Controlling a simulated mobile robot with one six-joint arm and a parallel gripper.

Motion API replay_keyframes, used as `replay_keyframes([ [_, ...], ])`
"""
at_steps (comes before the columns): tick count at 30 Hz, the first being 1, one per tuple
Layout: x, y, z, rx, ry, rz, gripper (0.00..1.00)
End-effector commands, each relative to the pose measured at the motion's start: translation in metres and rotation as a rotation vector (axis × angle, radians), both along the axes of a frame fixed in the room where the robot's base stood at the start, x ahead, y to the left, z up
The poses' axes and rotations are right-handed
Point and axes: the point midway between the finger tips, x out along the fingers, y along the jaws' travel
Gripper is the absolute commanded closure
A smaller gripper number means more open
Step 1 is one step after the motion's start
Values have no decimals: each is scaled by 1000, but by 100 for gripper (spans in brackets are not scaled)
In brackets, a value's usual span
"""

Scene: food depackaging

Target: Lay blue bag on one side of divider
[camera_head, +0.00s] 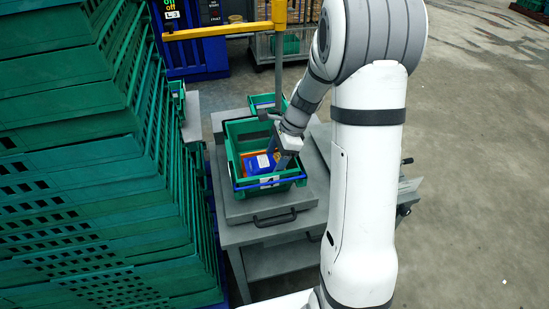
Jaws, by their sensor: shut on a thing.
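The blue bag (256,168), with a white patch on it, is inside the green crate (237,131) on the grey table. My gripper (275,158) reaches down into the crate from the upper right and is shut on the blue bag. The fingertips and the exact grasp are too small to see clearly. An orange edge (244,158) shows beside the bag in the crate. I cannot tell whether it is the divider, nor on which side of a divider the bag is.
The grey table (233,210) carries the crate, with a smaller green bin (264,101) behind it. Tall stacks of green crates (80,150) stand close on the left. The floor on the right is clear.

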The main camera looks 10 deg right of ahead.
Motion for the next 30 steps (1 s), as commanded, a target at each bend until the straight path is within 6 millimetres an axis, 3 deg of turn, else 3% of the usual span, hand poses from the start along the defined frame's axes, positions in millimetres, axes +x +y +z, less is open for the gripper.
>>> replay_keyframes([
  [24,0,0,-20,-1,0,1,56],
  [25,0,0,-20,-1,0,1,31],
  [27,0,0,-20,-1,0,1,26],
  [30,0,0,-20,-1,0,1,25],
])
